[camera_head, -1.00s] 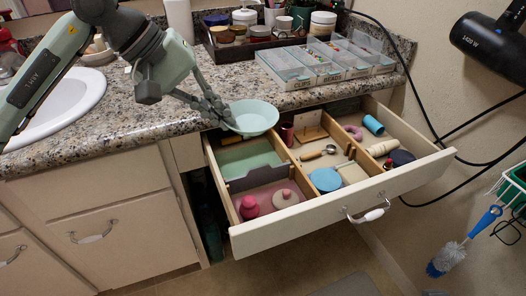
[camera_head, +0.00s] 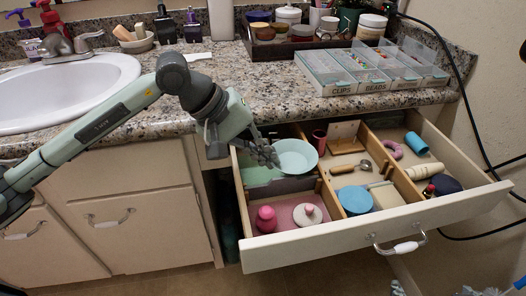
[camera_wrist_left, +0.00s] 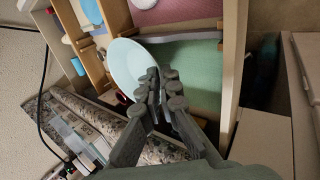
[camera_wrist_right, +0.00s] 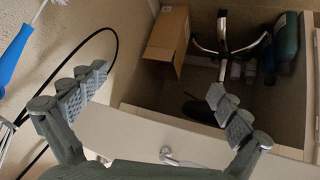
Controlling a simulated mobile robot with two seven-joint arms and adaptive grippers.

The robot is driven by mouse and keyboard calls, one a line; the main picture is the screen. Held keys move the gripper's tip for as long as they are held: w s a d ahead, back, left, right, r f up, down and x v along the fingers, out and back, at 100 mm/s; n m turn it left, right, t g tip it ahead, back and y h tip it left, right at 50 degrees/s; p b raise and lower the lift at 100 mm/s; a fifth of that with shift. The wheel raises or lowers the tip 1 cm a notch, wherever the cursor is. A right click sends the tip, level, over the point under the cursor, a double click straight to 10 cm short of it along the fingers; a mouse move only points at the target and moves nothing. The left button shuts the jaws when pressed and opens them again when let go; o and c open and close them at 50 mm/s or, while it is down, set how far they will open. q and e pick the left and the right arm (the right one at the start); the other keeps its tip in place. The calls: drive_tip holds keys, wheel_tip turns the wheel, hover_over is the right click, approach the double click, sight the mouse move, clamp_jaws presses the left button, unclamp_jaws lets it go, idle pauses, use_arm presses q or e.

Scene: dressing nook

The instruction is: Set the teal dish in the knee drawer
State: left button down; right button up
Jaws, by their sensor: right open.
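The teal dish (camera_head: 297,156) is a shallow pale-teal bowl over the back left part of the open knee drawer (camera_head: 345,238). It overlaps the green-lined compartment (camera_head: 258,174) and its right wooden divider; I cannot tell whether it touches them. My left gripper (camera_head: 271,156) is shut on the dish's rim from the left. In the left wrist view, the dish (camera_wrist_left: 126,64) tilts at the fingertips (camera_wrist_left: 163,92), with green lining beside it. My right gripper (camera_wrist_right: 160,86) is open and empty in the right wrist view, and out of the head view.
Other compartments hold a pink bottle (camera_head: 266,218), a round-lidded jar (camera_head: 307,214), a blue disc (camera_head: 355,199) and a teal cylinder (camera_head: 417,143). Clear organiser boxes (camera_head: 365,68) stand on the counter above. A cardboard box (camera_wrist_right: 167,42) is below my right gripper.

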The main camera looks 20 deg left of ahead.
use_arm(q)
drive_tip(key=shift+f, duration=0.4)
drive_tip(key=shift+w+a, duration=0.15)
drive_tip(key=shift+w, duration=0.05)
drive_tip(key=w+a, duration=0.2)
drive_tip(key=w, duration=0.1)
drive_tip(key=shift+f+p, duration=0.2)
drive_tip(key=shift+p, duration=0.15)
drive_tip(key=shift+f, duration=0.4)
use_arm(e)
drive_tip(key=s+d+f+g, duration=0.1)
drive_tip(key=s+d+f+g+h, duration=0.1)
drive_tip(key=shift+s+d, duration=0.35)
use_arm(q)
drive_tip(key=shift+s, duration=0.1)
use_arm(e)
drive_tip(key=shift+a, duration=0.1)
